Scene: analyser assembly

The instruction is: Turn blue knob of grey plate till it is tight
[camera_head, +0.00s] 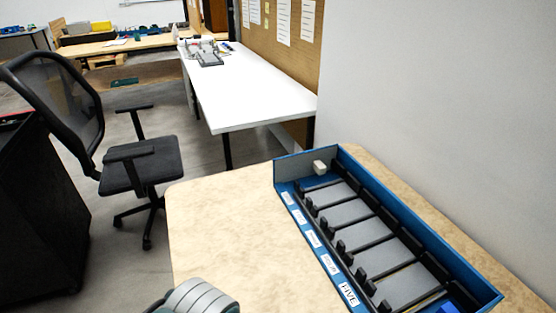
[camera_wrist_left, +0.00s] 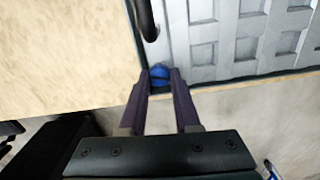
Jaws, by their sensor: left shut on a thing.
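In the left wrist view a grey plate (camera_wrist_left: 222,42) with raised rectangular ribs lies at the top right, beside a beige surface. The blue knob (camera_wrist_left: 159,77) is at the plate's lower left corner. My left gripper (camera_wrist_left: 160,74) is shut on the blue knob, with one dark fingertip on each side of it. The fingertips hide the knob's sides. A black curved part (camera_wrist_left: 147,20) stands at the plate's left edge. My left gripper and this knob do not show in the head view. My right gripper is in neither view.
In the head view a blue tray (camera_head: 335,243) with several slots and white labels sits on the beige table (camera_head: 215,225), near the wall. A rounded grey arm part of mine shows at the bottom. A chair (camera_head: 140,170) and a white table (camera_head: 245,95) stand beyond.

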